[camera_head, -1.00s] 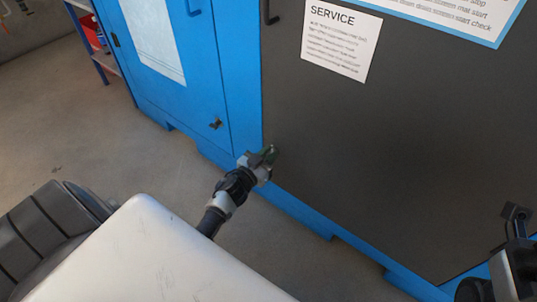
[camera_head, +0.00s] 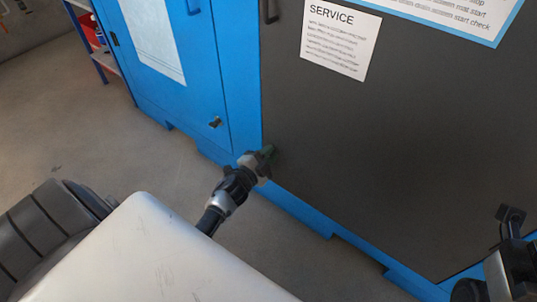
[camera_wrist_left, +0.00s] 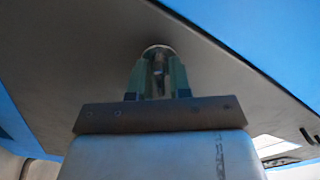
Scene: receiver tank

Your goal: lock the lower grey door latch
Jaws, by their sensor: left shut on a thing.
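The grey door (camera_head: 400,140) fills the right of the head view. Its lower latch is a small round metal piece (camera_wrist_left: 157,53) in the left wrist view, set on the grey panel. My left gripper (camera_head: 267,152) is at the door's lower left corner, and its green fingers (camera_wrist_left: 158,72) are closed around the latch. In the head view the gripper hides the latch, and its exact turn angle cannot be told. Part of my right arm (camera_head: 508,262) shows at the lower right; whether its gripper is open or shut is unclear.
A blue door (camera_head: 180,60) with a small dark latch (camera_head: 215,122) stands left of the grey door. A dark handle (camera_head: 268,12) is higher on the grey door's left edge, near a SERVICE sheet (camera_head: 340,40). The floor (camera_head: 130,160) at left is clear.

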